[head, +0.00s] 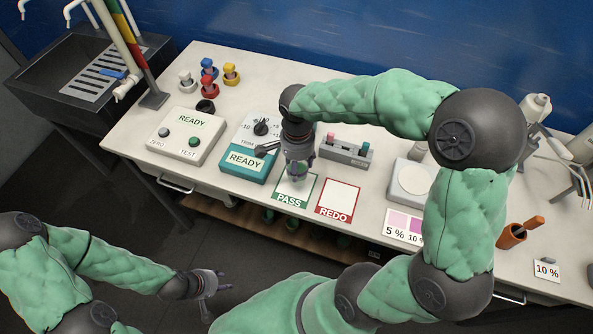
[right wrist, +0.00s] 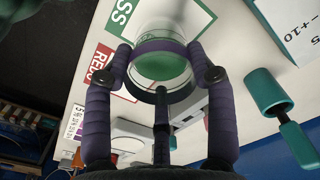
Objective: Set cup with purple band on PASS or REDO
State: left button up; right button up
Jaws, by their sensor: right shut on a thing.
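The cup with the purple band (right wrist: 160,62) is clear, with a green round patch showing through it in the right wrist view. My right gripper (right wrist: 160,50) has its fingers around the cup. In the head view my right gripper (head: 297,178) is at the green-bordered PASS card (head: 290,202) and hides most of the cup. The cup is over or on this card; I cannot tell whether it touches. The red-bordered REDO card (head: 338,201) lies bare to the right. My left gripper (head: 207,282) is empty, off the table's front, with its fingers apart.
A teal READY device (head: 246,160) with a dial stands left of PASS. A grey rack (head: 345,152) is behind the cards. A white panel (head: 190,137) with ZERO and TEST buttons is further left. A scale (head: 413,180) and colour chart (head: 403,225) are right.

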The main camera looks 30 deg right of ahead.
jog(key=shift+w+d+f, duration=0.1)
jog(key=shift+w+f, duration=0.25)
jog(key=shift+f, duration=0.15)
jog(key=shift+f+b, duration=0.6)
jog(key=shift+f, duration=0.85)
jog(key=shift+f, duration=0.2)
jog(key=o, duration=1.3)
jog(key=shift+r, duration=0.25)
notch_tip(320, 180, up, 12)
jog(key=p, duration=0.3)
